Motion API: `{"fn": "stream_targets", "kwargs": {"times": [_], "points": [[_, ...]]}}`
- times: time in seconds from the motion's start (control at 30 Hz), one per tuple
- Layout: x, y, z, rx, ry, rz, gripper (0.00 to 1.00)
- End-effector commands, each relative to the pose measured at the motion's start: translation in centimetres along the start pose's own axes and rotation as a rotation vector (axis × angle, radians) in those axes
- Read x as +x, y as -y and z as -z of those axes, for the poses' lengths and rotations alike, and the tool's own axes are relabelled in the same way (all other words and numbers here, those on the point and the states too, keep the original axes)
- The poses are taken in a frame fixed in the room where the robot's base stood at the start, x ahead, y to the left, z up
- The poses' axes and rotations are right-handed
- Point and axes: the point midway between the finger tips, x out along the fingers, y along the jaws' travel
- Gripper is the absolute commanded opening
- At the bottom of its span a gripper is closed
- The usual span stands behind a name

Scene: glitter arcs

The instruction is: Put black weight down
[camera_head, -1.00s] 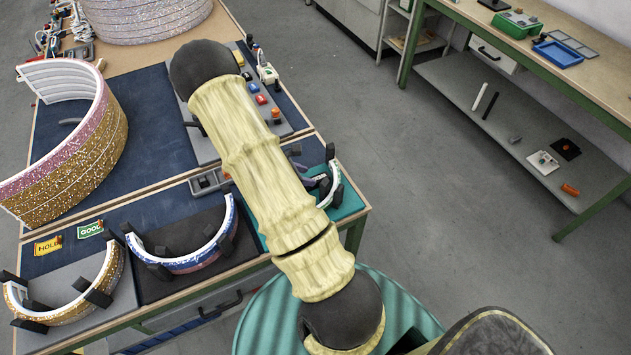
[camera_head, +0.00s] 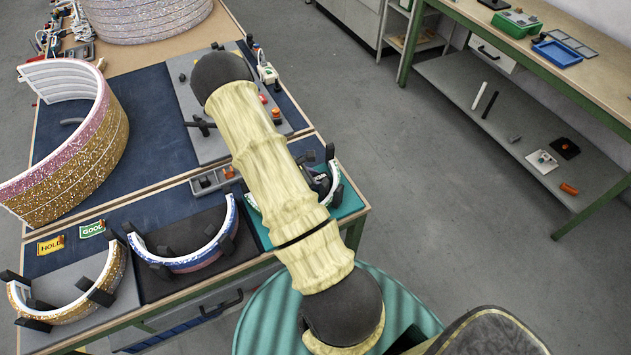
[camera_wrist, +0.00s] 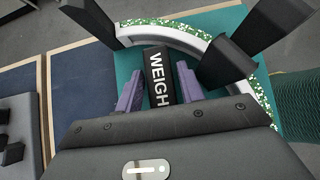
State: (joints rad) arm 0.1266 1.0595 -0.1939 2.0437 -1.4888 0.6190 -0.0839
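The black weight (camera_wrist: 158,75), a dark block with white lettering reading "WEIGH", shows in the wrist view between the two purple fingers of my gripper (camera_wrist: 160,88). The weight is over a teal mat (camera_wrist: 125,62), inside the curve of a white arc with green glitter (camera_wrist: 190,40). Whether its underside touches the mat is not clear. In the head view my arm hides most of the gripper and weight. The same teal mat (camera_head: 349,203) is at the table's right front corner.
Black clamps (camera_wrist: 228,62) stand close around the arc. In the head view, a blue-and-pink arc (camera_head: 190,262) and a gold arc (camera_head: 75,310) stand to the left, by HOLD (camera_head: 50,245) and GOOD (camera_head: 92,229) cards. A large glitter arc (camera_head: 85,165) stands behind.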

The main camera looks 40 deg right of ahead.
Motion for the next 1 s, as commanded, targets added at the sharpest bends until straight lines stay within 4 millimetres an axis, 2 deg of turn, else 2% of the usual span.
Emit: {"fn": "stream_targets", "kwargs": {"times": [0.1,0.3,0.73,1.0], "points": [[0.0,0.0,0.0,0.000,0.000,0.000,0.38],[0.0,0.0,0.0,0.000,0.000,0.000,0.00],[-0.4,-0.1,-0.4,0.001,0.002,-0.002,0.00],[-2.6,-0.1,-2.7,0.005,0.002,-0.003,0.00]]}}
